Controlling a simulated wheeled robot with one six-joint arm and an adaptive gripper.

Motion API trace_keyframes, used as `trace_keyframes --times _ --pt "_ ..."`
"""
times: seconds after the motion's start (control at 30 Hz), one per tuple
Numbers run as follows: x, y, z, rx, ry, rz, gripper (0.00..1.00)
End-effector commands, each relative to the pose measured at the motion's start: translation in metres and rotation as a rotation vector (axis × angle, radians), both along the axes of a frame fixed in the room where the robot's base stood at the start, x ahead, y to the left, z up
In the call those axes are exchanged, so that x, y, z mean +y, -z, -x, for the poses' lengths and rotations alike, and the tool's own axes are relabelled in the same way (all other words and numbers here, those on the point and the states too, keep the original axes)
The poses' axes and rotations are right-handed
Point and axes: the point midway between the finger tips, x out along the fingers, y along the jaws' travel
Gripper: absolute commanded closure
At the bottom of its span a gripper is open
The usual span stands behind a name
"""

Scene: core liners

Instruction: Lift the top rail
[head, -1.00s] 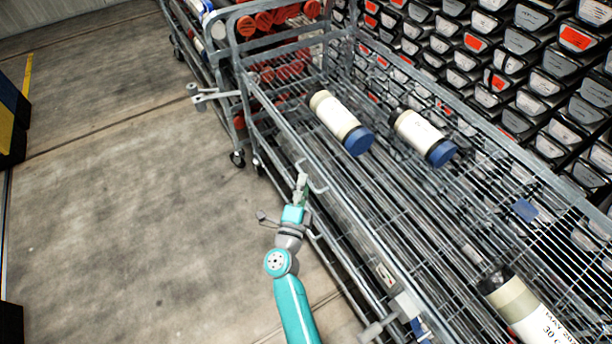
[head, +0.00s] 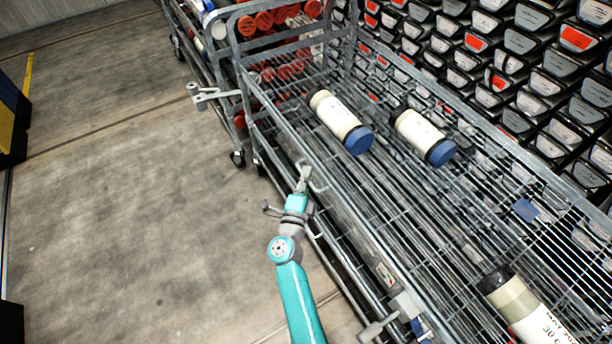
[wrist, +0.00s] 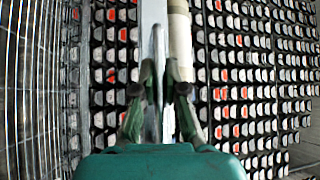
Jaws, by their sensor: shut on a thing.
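The top rail (head: 345,205) is a grey metal bar along the near long side of the wire cart, with a bent handle (head: 320,180) standing out from it. My gripper (head: 304,174) is at this handle, on the aisle side of the cart. In the wrist view my gripper (wrist: 160,88) has its green fingers closed in on a thin grey metal piece (wrist: 158,55) between them, which looks like part of the rail. The exact contact is small in the head view and partly hidden by the fingers in the wrist view.
Capped core liners (head: 340,122) (head: 425,138) (head: 525,305) lie on the cart's wire deck. Another cart with red-capped tubes (head: 265,22) stands behind. A wall of stacked trays (head: 520,60) is beyond. The concrete floor (head: 130,200) left of the cart is clear.

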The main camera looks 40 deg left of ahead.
Motion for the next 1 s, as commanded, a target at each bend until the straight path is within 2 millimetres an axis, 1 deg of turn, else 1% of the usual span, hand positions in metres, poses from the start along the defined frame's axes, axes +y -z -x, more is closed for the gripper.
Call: trace_keyframes --times 0.07,0.13,0.3,0.4,0.53,0.8,0.83,0.87,0.9,0.93,1.0 --pt "0.0 -0.002 0.0 0.0 0.0 0.0 1.0" --pt "0.0 -0.009 0.0 0.0 0.001 -0.002 1.0" --pt "0.0 -0.036 0.0 -0.001 0.0 -0.005 1.0" --pt "0.0 -0.048 0.0 -0.002 0.001 -0.004 1.0" --pt "0.0 -0.055 0.0 -0.001 0.001 -0.001 1.0" --pt "0.0 -0.057 0.0 -0.004 0.001 -0.003 1.0" --pt "0.0 -0.058 0.0 -0.004 0.001 -0.003 0.84" --pt "0.0 -0.058 0.0 -0.004 0.001 -0.004 0.77" --pt "0.0 -0.058 0.0 -0.004 0.001 -0.004 0.67" --pt "0.0 -0.058 -0.001 -0.004 0.001 -0.004 0.63" --pt "0.0 -0.057 0.0 -0.003 0.0 -0.003 0.63"
